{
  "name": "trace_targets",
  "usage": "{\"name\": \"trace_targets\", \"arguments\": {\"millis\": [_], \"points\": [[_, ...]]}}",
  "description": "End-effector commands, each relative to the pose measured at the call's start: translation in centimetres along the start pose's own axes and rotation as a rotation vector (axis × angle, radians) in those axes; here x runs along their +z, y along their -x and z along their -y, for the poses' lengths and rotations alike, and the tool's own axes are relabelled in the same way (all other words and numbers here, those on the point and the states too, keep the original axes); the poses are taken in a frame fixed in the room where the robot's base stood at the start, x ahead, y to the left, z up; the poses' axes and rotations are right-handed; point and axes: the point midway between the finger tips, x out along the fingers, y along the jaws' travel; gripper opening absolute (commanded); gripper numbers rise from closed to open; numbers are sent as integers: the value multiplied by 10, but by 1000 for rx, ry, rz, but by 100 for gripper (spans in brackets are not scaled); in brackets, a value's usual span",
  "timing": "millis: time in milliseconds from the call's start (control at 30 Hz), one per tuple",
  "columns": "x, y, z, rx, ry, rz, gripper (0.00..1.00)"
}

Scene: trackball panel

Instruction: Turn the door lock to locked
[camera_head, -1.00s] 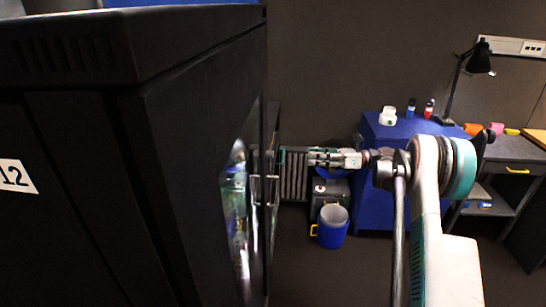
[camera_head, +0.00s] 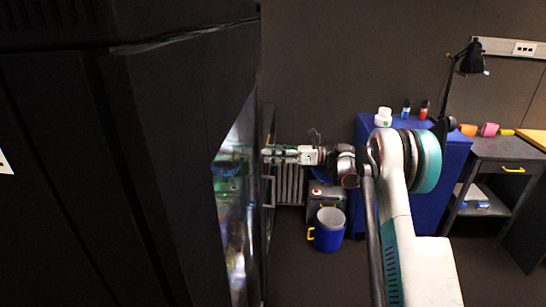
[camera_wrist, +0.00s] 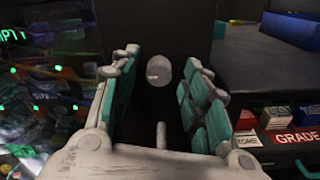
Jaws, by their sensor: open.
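The door lock appears as a round grey knob (camera_wrist: 158,70) on a dark upright panel in the wrist view. A small pale mark shows on its left side; I cannot read which way it is set. My gripper (camera_wrist: 163,65) is open, with one teal-padded finger to the left of the knob and one to the right. The knob shows between them, apart from both pads; how deep it sits between the fingertips I cannot tell. In the head view my gripper (camera_head: 270,155) reaches left to the edge of the tall black cabinet (camera_head: 170,150), and the lock is hidden.
Shiny glass with colourful contents (camera_wrist: 45,100) lies left of the gripper in the wrist view. A dark shelf with boxes and a red "GRADE" label (camera_wrist: 298,137) is at right. In the head view, a blue bucket (camera_head: 328,238) and blue cabinet (camera_head: 405,205) stand behind my arm.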

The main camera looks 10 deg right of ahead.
Motion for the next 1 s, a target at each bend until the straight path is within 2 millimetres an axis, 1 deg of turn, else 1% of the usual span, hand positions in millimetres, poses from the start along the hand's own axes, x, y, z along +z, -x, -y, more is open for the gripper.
{"name": "trace_targets", "arguments": {"millis": [267,300,467,500,767,1000], "points": [[0,-2,0,0,0,0,42],[0,-2,0,0,0,0,40],[0,-2,0,0,0,0,4],[0,-2,0,0,0,0,0],[0,-2,0,0,11,0,0],[1,-2,0,0,100,1,0]]}}
